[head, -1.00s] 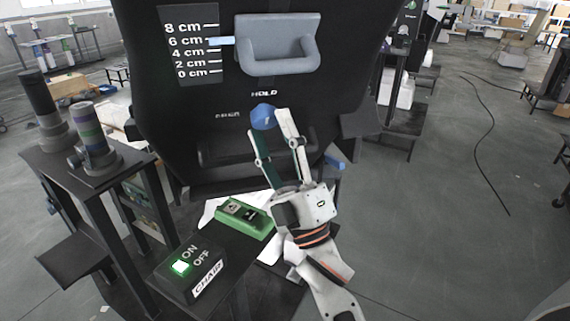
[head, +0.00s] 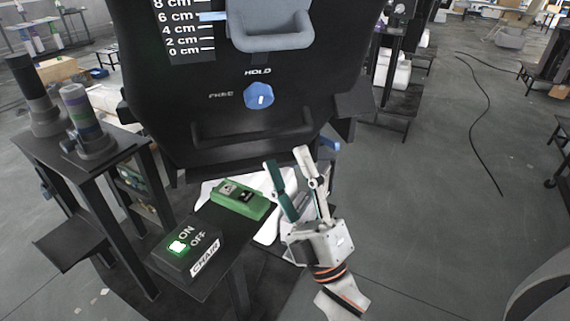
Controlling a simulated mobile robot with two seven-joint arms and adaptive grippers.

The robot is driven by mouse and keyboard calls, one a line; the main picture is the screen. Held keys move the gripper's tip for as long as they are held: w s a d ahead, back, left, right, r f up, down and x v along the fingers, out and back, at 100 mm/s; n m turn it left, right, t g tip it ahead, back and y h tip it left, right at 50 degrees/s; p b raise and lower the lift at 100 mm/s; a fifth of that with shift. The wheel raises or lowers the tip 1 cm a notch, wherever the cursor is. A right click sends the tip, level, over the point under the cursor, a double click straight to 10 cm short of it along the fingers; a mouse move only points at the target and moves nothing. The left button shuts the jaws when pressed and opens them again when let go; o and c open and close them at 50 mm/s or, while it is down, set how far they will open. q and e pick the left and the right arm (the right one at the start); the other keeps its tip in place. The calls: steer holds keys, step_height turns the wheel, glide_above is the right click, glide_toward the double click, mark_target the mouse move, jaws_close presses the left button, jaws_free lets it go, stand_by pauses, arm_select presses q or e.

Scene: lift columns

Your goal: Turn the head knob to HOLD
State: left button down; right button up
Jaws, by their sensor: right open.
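The blue head knob (head: 258,94) is on the black panel, with the HOLD label (head: 258,72) above it and the FREE label (head: 221,95) to its left. A short, near-vertical white mark shows on its face, a little right of centre. Which label it points to is hard to tell. My right gripper (head: 287,160) is open and empty, below and slightly right of the knob, clear of it. One finger is green and the other white. My left gripper is not in view.
A grey padded rest (head: 270,30) and a cm scale (head: 182,30) are above the knob. A black ledge (head: 250,130) juts out below it. A green control box (head: 239,200) and a CHAIR switch box (head: 187,250) with a lit button stand at lower left.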

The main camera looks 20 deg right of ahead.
step_height(320, 180, down, 18)
steer(key=m+g+h+p, duration=0.1)
steer(key=m+g+p, duration=0.3)
steer(key=m+g, duration=0.35)
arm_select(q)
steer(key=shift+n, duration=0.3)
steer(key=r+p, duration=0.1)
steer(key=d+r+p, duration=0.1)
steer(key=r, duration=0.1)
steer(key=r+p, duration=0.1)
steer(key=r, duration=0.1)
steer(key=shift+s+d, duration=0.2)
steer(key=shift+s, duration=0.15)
arm_select(e)
steer(key=s+f+m+g, duration=0.2)
steer(key=s+f+g, duration=0.2)
steer(key=s+f, duration=0.3)
steer(key=s+d+f+m+g, duration=0.1)
steer(key=s+f+m+g, duration=0.2)
steer(key=f, duration=1.1)
steer(key=s+g, duration=0.2)
steer(key=s, duration=0.3)
steer(key=shift+s+d+h, duration=0.2)
steer(key=shift+d+h, duration=0.05)
steer(key=shift+h, duration=0.05)
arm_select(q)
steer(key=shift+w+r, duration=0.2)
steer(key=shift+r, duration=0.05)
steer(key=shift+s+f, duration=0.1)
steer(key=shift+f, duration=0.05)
